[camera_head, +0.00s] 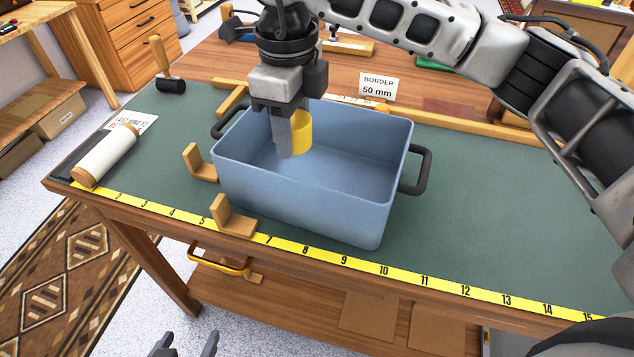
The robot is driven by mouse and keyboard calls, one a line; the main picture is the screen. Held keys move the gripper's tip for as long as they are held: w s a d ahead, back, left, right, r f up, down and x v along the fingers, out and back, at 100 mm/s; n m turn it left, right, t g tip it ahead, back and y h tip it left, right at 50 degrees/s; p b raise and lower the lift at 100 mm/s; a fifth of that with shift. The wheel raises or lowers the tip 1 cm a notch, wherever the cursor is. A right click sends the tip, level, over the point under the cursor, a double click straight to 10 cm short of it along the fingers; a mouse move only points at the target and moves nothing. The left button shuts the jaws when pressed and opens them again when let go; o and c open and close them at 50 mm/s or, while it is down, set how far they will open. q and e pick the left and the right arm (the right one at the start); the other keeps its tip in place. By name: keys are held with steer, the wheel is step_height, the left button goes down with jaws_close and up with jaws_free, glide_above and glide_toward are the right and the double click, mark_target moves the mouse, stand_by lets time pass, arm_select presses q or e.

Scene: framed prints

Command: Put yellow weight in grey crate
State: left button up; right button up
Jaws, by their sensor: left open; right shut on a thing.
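The grey crate (300,205) looks blue-grey, has black handles at both ends, and stands open on the green mat of the workbench. My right gripper (287,140) comes down over the crate's left half, its fingertips within the outline of the opening. It is shut on the yellow weight (302,127), which is partly hidden behind the fingers. I cannot tell how far the weight is above the crate's floor. The visible crate floor is empty. My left gripper (188,343) is open and empty at the bottom edge, low in front of the bench.
Wooden corner blocks (232,217) stand at the crate's left and front. A yellow ruler strip (325,252) runs along the bench's front edge. A white roll (104,156) and a brayer (169,82) lie to the left. A "BORDER 50 mm" card (376,87) stands behind. The mat right of the crate is clear.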

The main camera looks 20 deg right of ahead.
mark_target(317, 182)
steer(key=m, duration=0.4)
steer(key=w+d+m, duration=0.1)
steer(key=m, duration=0.1)
steer(key=shift+w+f+m, duration=0.1)
steer(key=shift+f+m, duration=0.2)
steer(key=shift+f, duration=0.1)
steer(key=m, duration=0.2)
steer(key=d+m, duration=0.1)
steer(key=m, duration=0.1)
steer(key=w+m, duration=0.1)
steer(key=m, duration=0.1)
steer(key=shift+d+f+b, duration=0.15)
steer(key=shift+f+b, duration=0.15)
steer(key=shift+f, duration=0.1)
steer(key=f+m, duration=0.3)
steer(key=d+f+m, duration=0.1)
steer(key=f+m, duration=0.3)
steer(key=w+d+f+m, duration=0.1)
steer(key=f+m, duration=0.2)
steer(key=f, duration=0.1)
steer(key=shift+f, duration=0.25)
steer(key=shift+f, duration=0.1)
steer(key=o, duration=1.4)
steer(key=shift+d+f, duration=0.1)
steer(key=shift+o, duration=0.2)
